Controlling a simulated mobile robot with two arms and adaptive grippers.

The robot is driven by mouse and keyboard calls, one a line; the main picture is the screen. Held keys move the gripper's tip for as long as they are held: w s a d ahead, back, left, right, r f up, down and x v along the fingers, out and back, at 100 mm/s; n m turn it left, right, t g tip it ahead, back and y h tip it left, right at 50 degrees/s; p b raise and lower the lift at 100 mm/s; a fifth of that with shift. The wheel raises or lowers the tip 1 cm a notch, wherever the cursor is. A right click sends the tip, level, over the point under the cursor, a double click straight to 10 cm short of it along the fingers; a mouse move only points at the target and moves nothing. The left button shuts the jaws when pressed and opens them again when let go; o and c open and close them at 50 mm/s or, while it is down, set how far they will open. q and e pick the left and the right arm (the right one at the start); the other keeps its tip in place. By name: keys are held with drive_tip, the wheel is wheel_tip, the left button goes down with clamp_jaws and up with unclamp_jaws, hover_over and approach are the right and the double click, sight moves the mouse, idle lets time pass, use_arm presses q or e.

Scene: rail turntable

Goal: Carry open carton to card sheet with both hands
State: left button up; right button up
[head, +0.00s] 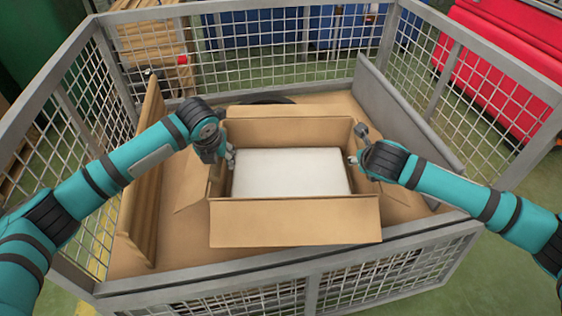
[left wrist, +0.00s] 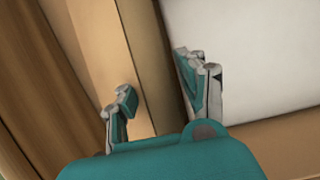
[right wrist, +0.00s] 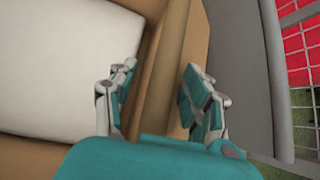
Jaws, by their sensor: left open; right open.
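An open brown carton (head: 295,222) stands in the middle of the mesh cage, its flaps spread. A white block (head: 291,171) lies inside it and also shows in both wrist views (left wrist: 245,50) (right wrist: 60,70). My left gripper (head: 222,156) is open at the carton's left wall; in the left wrist view its fingers (left wrist: 160,95) stand on either side of that wall. My right gripper (head: 357,145) is open at the right wall; in the right wrist view its fingers (right wrist: 160,95) straddle it. Brown board (head: 172,225) lies under the carton; I cannot tell whether it is the card sheet.
Grey mesh walls (head: 290,285) enclose the carton. An upright brown panel (head: 150,185) stands at the left and a grey panel (head: 405,130) at the right. A dark round object (head: 265,98) lies behind the carton. Bare board shows left of the carton.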

use_arm(q)
wheel_tip(320, 180, up, 9)
drive_tip(key=shift+d+f, duration=0.1)
use_arm(e)
drive_tip(key=shift+d, duration=0.1)
use_arm(q)
drive_tip(key=shift+r, duration=0.4)
use_arm(e)
drive_tip(key=shift+s+r, duration=0.1)
drive_tip(key=shift+r, duration=0.05)
drive_tip(key=v, duration=1.1)
drive_tip(key=shift+s+r, duration=0.25)
